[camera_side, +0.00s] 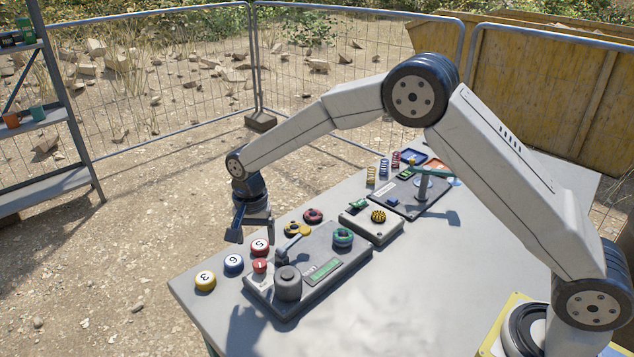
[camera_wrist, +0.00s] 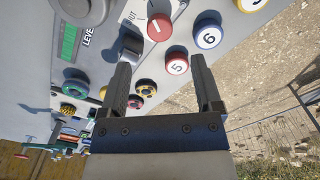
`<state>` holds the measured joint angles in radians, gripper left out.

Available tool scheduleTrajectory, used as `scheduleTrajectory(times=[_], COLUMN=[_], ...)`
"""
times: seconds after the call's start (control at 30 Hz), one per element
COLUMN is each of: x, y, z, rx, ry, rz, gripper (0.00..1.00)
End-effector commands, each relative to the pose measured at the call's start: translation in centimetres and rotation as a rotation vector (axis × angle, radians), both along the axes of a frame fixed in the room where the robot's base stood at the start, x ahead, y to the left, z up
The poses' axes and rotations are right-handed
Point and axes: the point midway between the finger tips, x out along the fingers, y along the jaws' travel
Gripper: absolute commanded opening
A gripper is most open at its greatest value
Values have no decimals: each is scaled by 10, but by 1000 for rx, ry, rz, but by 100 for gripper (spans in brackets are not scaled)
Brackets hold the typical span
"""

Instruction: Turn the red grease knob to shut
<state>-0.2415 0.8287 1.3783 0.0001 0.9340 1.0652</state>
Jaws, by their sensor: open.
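The red grease knob (camera_side: 313,215) is a black round knob with a red ring at the far edge of the grey control panel (camera_side: 325,246). In the wrist view the red knob (camera_wrist: 135,101) shows just beside the left finger, partly close to it in the picture. A similar yellow-ringed knob (camera_wrist: 146,87) is next to it. My gripper (camera_side: 252,228) hangs above the left far side of the table, left of the red knob and apart from it. Its two fingers (camera_wrist: 163,88) are spread with nothing between them. The knob's turn position is too small to read.
A lever (camera_side: 290,243), a grey cylinder (camera_side: 288,283) and a teal knob (camera_side: 343,237) are on the panel. Numbered balls, such as the yellow one (camera_side: 205,281), lie left of it. More boxes (camera_side: 371,225) stand to the right. The near table surface (camera_side: 440,285) is clear.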

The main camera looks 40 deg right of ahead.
Motion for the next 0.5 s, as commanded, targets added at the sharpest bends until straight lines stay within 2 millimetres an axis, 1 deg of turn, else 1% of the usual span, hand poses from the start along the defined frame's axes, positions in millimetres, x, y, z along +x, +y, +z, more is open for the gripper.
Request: scheduleTrajectory(times=[0.5], x=[-1], y=[0], z=[-58], rx=[0], ry=[3], rz=[1], gripper=[83])
